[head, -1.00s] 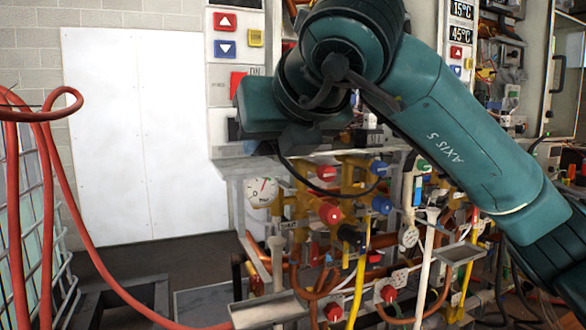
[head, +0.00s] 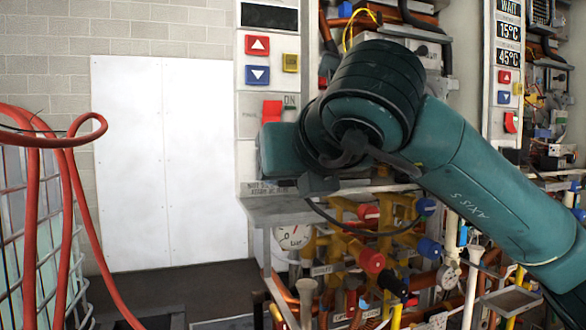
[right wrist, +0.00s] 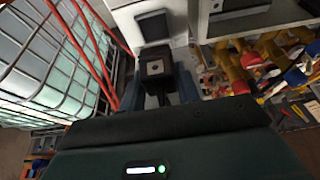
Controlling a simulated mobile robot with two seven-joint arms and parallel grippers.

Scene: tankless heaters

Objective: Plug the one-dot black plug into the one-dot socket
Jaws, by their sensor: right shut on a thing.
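My right gripper (right wrist: 165,98) is shut on a black plug (right wrist: 155,68). My left gripper is not in view.
The heater panel (head: 244,100) carries red and blue arrow buttons and a red switch (head: 271,111). A grey ledge (head: 290,208) juts out below, above yellow pipes, valves and a gauge (head: 293,237). Red hoses (head: 70,190) and a caged tank (right wrist: 50,65) stand left.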

